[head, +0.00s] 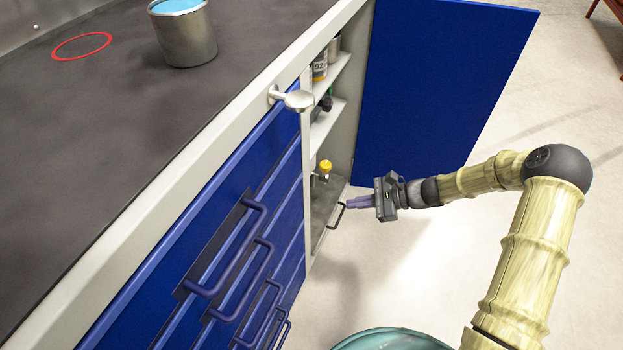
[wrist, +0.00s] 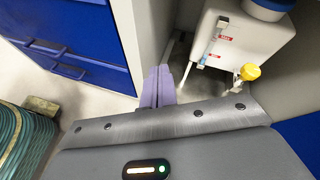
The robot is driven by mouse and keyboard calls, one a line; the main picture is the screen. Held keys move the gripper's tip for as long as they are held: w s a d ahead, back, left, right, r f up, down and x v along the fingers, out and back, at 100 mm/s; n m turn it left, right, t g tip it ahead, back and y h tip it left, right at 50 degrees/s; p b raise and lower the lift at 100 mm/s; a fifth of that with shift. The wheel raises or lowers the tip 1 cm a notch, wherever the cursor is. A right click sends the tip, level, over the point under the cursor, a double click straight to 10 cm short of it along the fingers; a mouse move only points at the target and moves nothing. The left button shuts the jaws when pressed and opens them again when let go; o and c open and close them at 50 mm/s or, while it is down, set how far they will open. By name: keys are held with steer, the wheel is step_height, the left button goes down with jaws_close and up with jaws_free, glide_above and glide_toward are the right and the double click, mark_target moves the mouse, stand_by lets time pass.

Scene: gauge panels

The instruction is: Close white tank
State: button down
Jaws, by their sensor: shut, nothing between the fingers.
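The white tank (wrist: 238,40) stands inside the cabinet in the wrist view, with a blue cap (wrist: 268,8) on top and small red labels. A yellow knob (wrist: 250,72) sits on a pale tap low on its front. In the head view, the yellow knob (head: 326,166) shows in the lower cabinet and most of the tank is hidden. My gripper (head: 350,203) is shut and empty in front of the cabinet opening. In the wrist view its purple fingers (wrist: 158,84) are left of the knob, apart from it.
A blue cabinet door (head: 440,85) stands open. Blue drawers with handles (head: 240,245) lie to the left. A dark handle (head: 335,215) is near my fingers. A metal can (head: 186,35) and a red ring (head: 82,46) are on the countertop. The floor at right has free room.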

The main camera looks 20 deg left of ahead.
steer(key=w+a+f+m+t+y+b, duration=0.1)
steer(key=w+f+m+t+y, duration=0.2)
steer(key=w+m+t+y, duration=0.1)
steer(key=w+m+y, duration=0.1)
steer(key=w+m, duration=0.1)
steer(key=w, duration=0.1)
steer(key=shift+a+f, duration=0.15)
steer(key=shift+a, duration=0.25)
steer(key=w+a+b, duration=0.1)
steer(key=a+b, duration=0.6)
steer(key=a, duration=0.7)
steer(key=shift+w, duration=0.2)
